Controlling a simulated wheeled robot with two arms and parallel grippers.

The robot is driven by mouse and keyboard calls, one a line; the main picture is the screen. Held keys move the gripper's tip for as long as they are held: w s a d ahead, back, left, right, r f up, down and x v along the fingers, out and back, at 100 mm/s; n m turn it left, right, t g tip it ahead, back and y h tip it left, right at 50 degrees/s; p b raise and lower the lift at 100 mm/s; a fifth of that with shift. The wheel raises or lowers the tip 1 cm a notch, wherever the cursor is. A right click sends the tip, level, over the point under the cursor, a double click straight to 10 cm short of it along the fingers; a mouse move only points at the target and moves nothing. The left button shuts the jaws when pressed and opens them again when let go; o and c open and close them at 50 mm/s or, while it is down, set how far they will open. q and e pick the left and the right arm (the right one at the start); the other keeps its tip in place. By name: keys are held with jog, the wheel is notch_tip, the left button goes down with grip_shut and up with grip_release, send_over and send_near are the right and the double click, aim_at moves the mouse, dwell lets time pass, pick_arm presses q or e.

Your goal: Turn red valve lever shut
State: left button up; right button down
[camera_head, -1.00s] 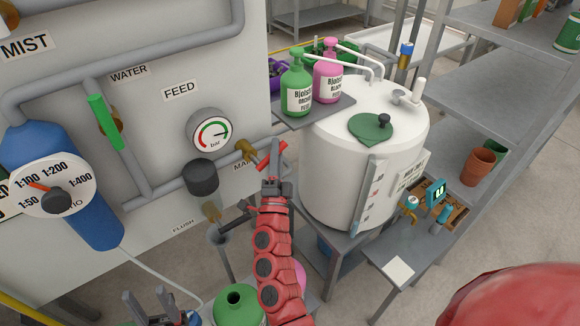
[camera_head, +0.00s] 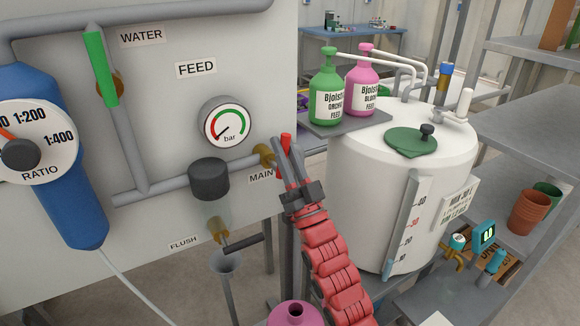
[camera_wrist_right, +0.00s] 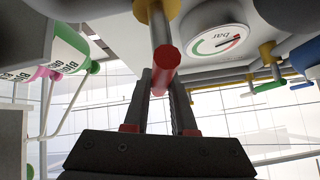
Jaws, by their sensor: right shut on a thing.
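The red valve lever (camera_head: 286,140) sits at the brass MAIN valve (camera_head: 265,156) on the right edge of the grey panel. It stands close to upright in the head view, and its lower part is hidden by my gripper. My right gripper (camera_head: 289,162) is shut on the lever from below right. In the right wrist view the lever's red end (camera_wrist_right: 166,68) shows between the two dark fingers (camera_wrist_right: 162,95). The bar gauge (camera_head: 226,124) on the panel has its needle pointing to the lower left. My left gripper is out of view.
A white tank (camera_head: 385,190) stands just right of my right arm, with green (camera_head: 327,90) and pink (camera_head: 362,85) bottles on a shelf beside it. The black FLUSH handle (camera_head: 243,243) and a grey funnel (camera_head: 226,262) are below left. A pink container (camera_head: 295,312) is beneath.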

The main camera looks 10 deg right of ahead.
jog(key=shift+s+a+f+n+g+y+b, duration=0.15)
jog(key=shift+n+g+y+b, duration=0.15)
jog(key=shift+n+y, duration=0.45)
jog(key=shift+w+a+r+n+g+y+b, duration=0.15)
jog(key=shift+n+g+y, duration=0.3)
jog(key=shift+n+y, duration=0.3)
jog(key=shift+s+a+f+n+g+y+b, duration=0.15)
jog(key=shift+n+g+y+b, duration=0.15)
jog(key=shift+n+y, duration=0.45)
jog(key=shift+n+g, duration=0.25)
jog(key=shift+n, duration=0.1)
jog(key=c, duration=0.7)
grip_release()
jog(key=shift+c, duration=0.2)
jog(key=v, duration=1.7)
jog(key=shift+s, duration=0.1)
